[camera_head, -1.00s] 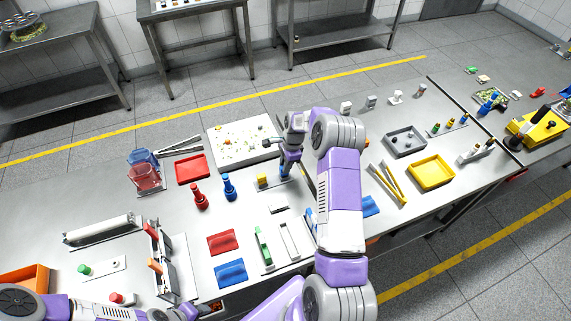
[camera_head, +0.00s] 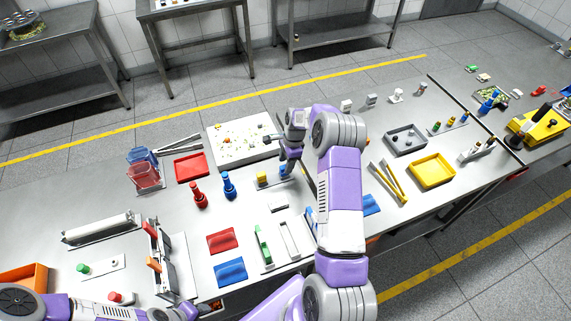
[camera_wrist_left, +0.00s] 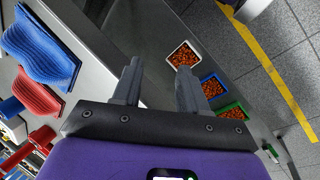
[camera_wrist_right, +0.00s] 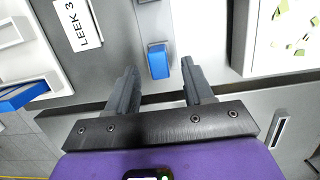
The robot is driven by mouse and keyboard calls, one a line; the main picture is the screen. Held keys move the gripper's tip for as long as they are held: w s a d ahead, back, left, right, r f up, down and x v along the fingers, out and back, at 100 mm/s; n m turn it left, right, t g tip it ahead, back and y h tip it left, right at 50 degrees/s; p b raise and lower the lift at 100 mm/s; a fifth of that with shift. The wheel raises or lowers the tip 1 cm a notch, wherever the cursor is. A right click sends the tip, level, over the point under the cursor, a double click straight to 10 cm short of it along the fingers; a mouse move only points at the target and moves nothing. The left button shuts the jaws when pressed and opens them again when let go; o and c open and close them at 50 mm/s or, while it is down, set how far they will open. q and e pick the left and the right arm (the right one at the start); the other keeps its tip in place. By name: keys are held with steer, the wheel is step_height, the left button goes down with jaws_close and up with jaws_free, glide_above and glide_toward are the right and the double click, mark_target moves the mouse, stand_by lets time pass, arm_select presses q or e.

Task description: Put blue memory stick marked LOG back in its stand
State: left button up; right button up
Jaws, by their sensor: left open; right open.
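A blue block (camera_wrist_right: 158,60), which looks like the memory stick, stands between the fingers of my right gripper (camera_wrist_right: 160,88) in the right wrist view, with a gap on either side. No LOG mark can be read on it. In the head view a bit of blue (camera_head: 283,169) shows under my right gripper (camera_head: 287,160), at the right end of a pale holder with a yellow block (camera_head: 262,178). The arm partly hides this spot. My left gripper (camera_wrist_left: 157,88) is open and empty near the table's front edge.
Red (camera_head: 199,196) and blue (camera_head: 229,186) bottle-like pieces stand to the left of the holder. A white speckled board (camera_head: 243,140) lies behind. Small bins with orange-brown contents (camera_wrist_left: 183,56) sit below the table edge.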

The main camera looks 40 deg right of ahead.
step_height(320, 180, up, 6)
steer(key=d, duration=0.1)
steer(key=shift+s, duration=0.15)
stand_by(0.5)
